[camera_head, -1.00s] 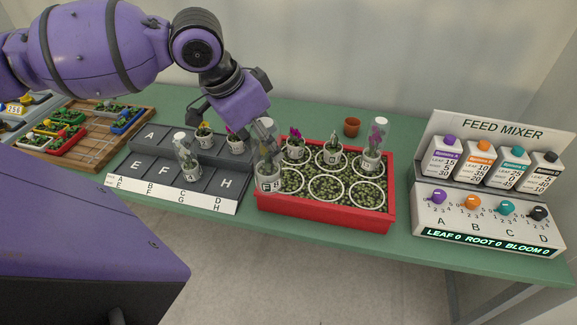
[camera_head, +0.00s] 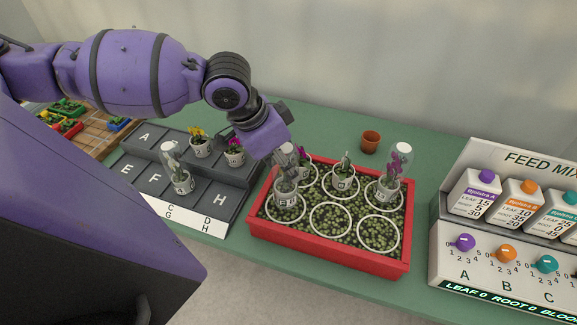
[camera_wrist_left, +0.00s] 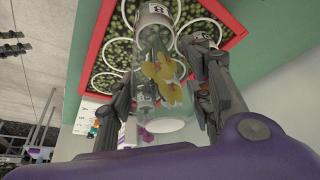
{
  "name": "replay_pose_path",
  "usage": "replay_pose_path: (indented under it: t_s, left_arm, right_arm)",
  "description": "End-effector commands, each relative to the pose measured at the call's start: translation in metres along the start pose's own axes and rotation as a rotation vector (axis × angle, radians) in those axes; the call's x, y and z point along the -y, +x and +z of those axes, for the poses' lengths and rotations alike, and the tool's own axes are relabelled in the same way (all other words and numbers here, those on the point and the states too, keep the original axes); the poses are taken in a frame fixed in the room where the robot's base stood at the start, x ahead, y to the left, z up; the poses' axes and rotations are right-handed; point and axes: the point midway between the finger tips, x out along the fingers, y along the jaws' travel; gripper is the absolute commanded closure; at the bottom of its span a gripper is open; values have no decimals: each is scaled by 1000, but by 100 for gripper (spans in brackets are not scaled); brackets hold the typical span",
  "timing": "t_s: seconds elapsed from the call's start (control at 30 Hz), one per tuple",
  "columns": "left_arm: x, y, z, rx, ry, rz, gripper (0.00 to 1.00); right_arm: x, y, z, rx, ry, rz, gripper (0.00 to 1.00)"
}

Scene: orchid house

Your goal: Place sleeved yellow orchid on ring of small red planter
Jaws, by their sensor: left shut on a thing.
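The sleeved yellow orchid has yellow blooms inside a clear sleeve (camera_wrist_left: 165,85), with a pale labelled pot (camera_head: 285,198). My left gripper (camera_head: 284,160) is shut on the sleeve; in the left wrist view its fingers lie on either side of it. The red planter (camera_head: 325,250) has several white rings on green granules. The pot is upright at the front-left ring; I cannot tell whether it touches the granules. The front-middle ring (camera_head: 330,236) and front-right ring (camera_head: 378,248) are empty. My right gripper is not in view.
Potted plants stand in the back rings, including a sleeved magenta one (camera_head: 397,165) at right. A grey stepped rack (camera_head: 215,195) with several pots stands left. An empty terracotta pot (camera_head: 370,141) is behind the planter. The feed mixer (camera_head: 480,245) stands right.

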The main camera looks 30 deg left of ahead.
Motion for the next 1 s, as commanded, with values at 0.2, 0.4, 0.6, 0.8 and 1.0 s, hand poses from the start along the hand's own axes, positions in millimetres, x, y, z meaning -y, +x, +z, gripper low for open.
replay_pose_path:
  t_s: [0.2, 0.4, 0.6, 0.8, 1.0]
  left_arm:
    - [1, 31, 4, 9, 2, 8, 100]
    - [1, 27, 3, 5, 3, 5, 100]
    - [1, 29, 4, 6, 3, 6, 40]
    - [1, 29, 4, 6, 3, 6, 35]
    - [1, 27, 3, 5, 3, 5, 35]
  right_arm:
    - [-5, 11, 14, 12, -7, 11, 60]
    - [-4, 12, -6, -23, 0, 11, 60]
    - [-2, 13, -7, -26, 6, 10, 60]
    - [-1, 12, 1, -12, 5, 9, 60]
    - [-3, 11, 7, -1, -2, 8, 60]
